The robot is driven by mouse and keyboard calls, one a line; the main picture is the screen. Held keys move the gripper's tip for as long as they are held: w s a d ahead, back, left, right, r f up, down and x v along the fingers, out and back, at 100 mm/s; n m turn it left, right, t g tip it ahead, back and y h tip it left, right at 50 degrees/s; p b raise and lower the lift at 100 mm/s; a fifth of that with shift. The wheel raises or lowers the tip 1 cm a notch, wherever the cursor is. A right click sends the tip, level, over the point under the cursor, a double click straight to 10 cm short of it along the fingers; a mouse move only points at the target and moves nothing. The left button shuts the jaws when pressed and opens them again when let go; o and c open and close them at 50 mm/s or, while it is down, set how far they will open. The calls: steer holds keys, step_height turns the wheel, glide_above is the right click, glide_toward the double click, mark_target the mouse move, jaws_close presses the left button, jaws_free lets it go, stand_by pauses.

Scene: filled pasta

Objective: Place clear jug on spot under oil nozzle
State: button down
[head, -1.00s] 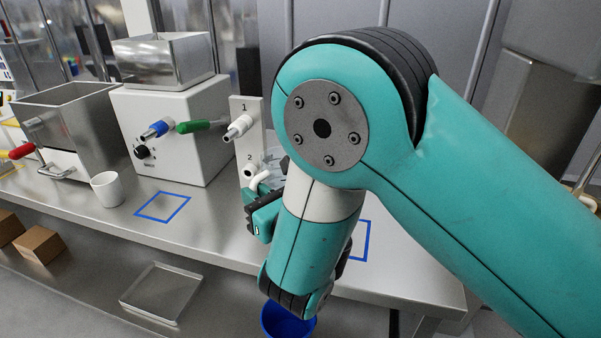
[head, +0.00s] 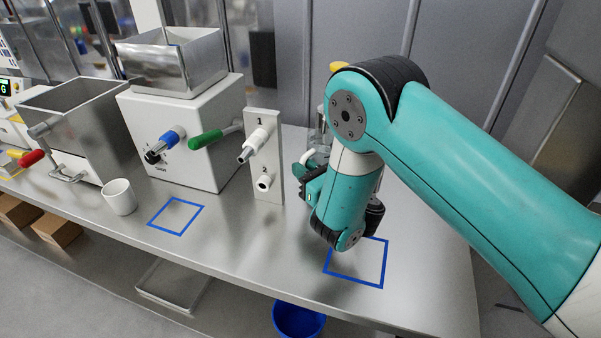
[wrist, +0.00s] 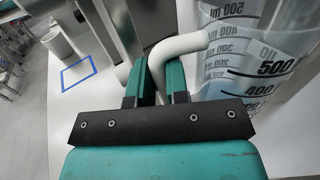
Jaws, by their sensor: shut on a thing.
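The clear jug with black millilitre marks shows in the wrist view (wrist: 262,65); in the head view only a sliver of the jug (head: 319,128) shows behind my arm. My gripper (wrist: 160,82) is shut on its white handle (wrist: 180,46). In the head view, my gripper (head: 312,182) is right of a white panel (head: 265,185) with two nozzles, numbered 1 (head: 254,144) and 2 (head: 264,182). No label names the oil nozzle. One blue square outline (head: 151,221) lies left of the panel; another (head: 383,265) lies right, partly behind my arm. The jug's base is hidden.
A white machine (head: 200,160) with a metal hopper and blue and green handles stands left of the panel. A white cup (head: 120,198) stands beside the left square. A blue bowl (head: 298,320) is below the counter's front edge. The counter between the squares is clear.

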step_height(320, 180, down, 3)
steer(key=shift+r+b, duration=0.15)
steer(key=shift+b, duration=0.45)
steer(key=shift+r, duration=0.2)
steer(key=c, duration=1.6)
jaws_free()
steer(key=shift+f, duration=0.2)
steer(key=o, duration=0.5)
steer(key=shift+r, duration=0.1)
steer(key=shift+r, duration=0.1)
steer(key=b, duration=0.1)
steer(key=s+b, duration=0.1)
steer(key=b, duration=0.1)
steer(key=shift+s+d+f, duration=0.1)
steer(key=shift+d+f, duration=0.25)
steer(key=b+v, duration=0.5)
steer(key=shift+r, duration=0.15)
steer(key=shift+s+d+r, duration=0.2)
steer(key=shift+s+d, duration=0.15)
steer(key=shift+s, duration=0.1)
